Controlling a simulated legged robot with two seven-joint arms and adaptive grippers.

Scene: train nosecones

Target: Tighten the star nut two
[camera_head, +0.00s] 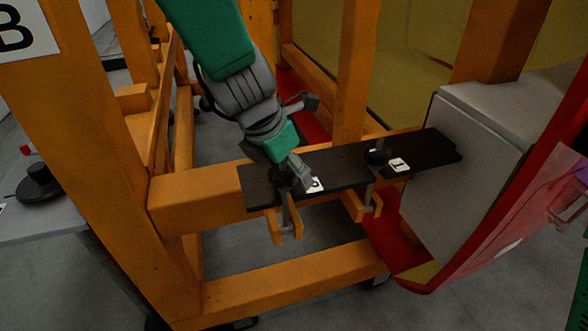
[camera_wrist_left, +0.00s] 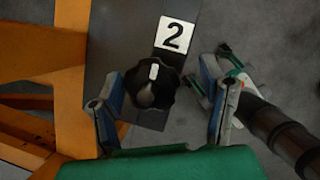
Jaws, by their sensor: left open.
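Star nut two (camera_head: 282,184) is a dark knob on the black plate (camera_head: 343,165), beside a white label marked 2 (camera_head: 316,185). My right gripper is not in view.
Another star nut (camera_head: 377,157), by label 1 (camera_head: 399,165), sits further right on the plate. Orange frame posts (camera_head: 355,65) and beams surround the plate. A grey box (camera_head: 465,150) stands at its right end. Orange forked brackets (camera_head: 288,222) hang below the plate.

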